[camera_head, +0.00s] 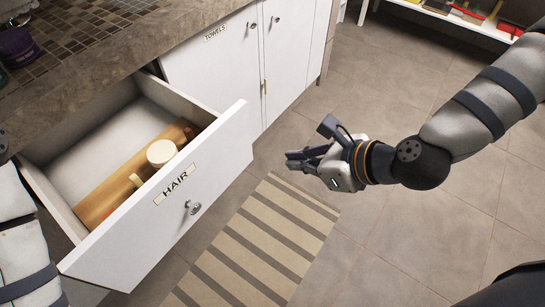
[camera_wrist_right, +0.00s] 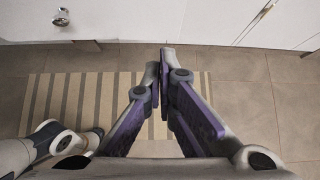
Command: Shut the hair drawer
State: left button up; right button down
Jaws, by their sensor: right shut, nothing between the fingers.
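The hair drawer (camera_head: 165,200) is pulled out from the white cabinet, with a "HAIR" label and a small metal knob (camera_head: 193,208) on its front. A wooden board-like item and a round cream item (camera_head: 161,153) lie inside it. My right gripper (camera_head: 290,160) is shut and empty, to the right of the drawer front and apart from it. In the right wrist view its purple fingers (camera_wrist_right: 163,55) meet, and a knob (camera_wrist_right: 60,17) shows on a white front at upper left. My left arm shows at the left edge of the head view; its gripper is not visible.
A dark tiled counter (camera_head: 90,35) lies above the drawer. A closed white cabinet door labelled "TOWELS" (camera_head: 214,33) stands beyond it. A striped mat (camera_head: 262,240) lies on the grey tile floor. A low white shelf (camera_head: 460,20) stands at the back right.

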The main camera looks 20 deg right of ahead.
notch_tip(320, 180, down, 2)
jog(key=w+b, duration=0.1)
jog(key=b, duration=0.1)
send_near(241, 153)
jog(key=x, duration=0.4)
pick_arm(q)
jog(key=shift+g, duration=0.7)
jog(key=s+f, duration=0.1)
jog(key=s+f+b, duration=0.1)
jog(key=s+f, duration=0.1)
jog(key=shift+s+f, duration=0.15)
jog(key=shift+f, duration=0.15)
pick_arm(e)
jog(key=shift+w+a+f, duration=0.15)
jog(key=shift+w+f, duration=0.15)
jog(key=shift+f, duration=0.05)
